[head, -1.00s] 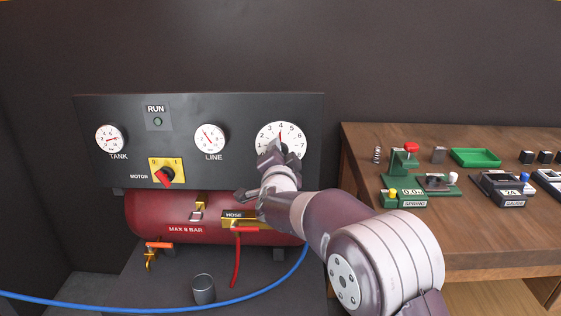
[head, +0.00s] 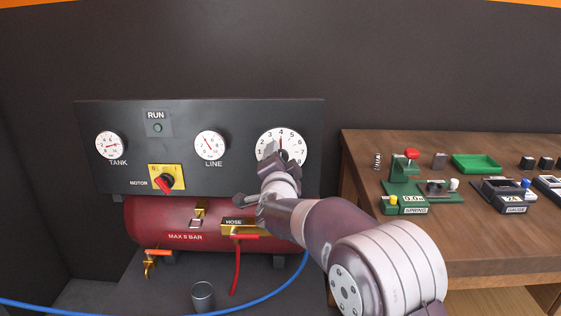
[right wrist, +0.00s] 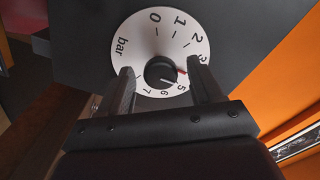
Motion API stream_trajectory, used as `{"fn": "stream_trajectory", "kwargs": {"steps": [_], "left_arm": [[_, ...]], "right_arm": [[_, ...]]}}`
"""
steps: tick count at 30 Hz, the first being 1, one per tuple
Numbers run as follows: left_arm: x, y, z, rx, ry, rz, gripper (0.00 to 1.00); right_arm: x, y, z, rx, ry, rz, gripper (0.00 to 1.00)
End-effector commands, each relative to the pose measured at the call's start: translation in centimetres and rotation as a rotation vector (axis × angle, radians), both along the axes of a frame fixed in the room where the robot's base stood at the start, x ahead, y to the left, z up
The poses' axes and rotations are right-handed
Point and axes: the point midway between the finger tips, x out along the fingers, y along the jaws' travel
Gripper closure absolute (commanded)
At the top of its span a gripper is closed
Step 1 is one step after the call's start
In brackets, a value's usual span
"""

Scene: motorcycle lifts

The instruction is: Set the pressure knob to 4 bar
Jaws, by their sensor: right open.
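The pressure knob is a dark round knob (right wrist: 160,72) at the centre of a white dial (head: 292,137) numbered in bar, at the panel's right. In the right wrist view, a white line on the knob points toward about 5. A red mark lies beside the knob near where 4 belongs; in the head view it stands under the 4. My right gripper (right wrist: 164,88) is open in front of the dial, with its fingers on either side of the knob and apparent gaps to it. In the head view the gripper (head: 275,160) partly hides the knob. My left gripper is out of view.
The dark panel (head: 240,180) also carries TANK (head: 110,145) and LINE (head: 210,144) gauges and a red motor switch (head: 166,182). A red tank (head: 160,215) sits below. A wooden bench (head: 480,250) with several devices stands right. A blue hose (head: 240,303) crosses the floor.

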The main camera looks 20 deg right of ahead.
Motion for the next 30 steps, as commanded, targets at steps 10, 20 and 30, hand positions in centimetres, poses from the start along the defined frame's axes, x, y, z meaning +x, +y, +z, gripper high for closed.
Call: {"fn": "stream_trajectory", "kwargs": {"steps": [10, 20, 30], "left_arm": [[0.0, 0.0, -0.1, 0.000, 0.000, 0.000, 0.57], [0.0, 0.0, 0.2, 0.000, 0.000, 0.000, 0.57], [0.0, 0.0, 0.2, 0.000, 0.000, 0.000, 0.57]], "right_arm": [[-5.1, 1.5, 0.1, 0.001, -0.002, 0.003, 0.35], [-11.6, 3.4, 0.0, 0.000, 0.000, 0.002, 0.35], [-12.2, 3.5, 0.0, -0.001, 0.000, 0.000, 0.35]]}}
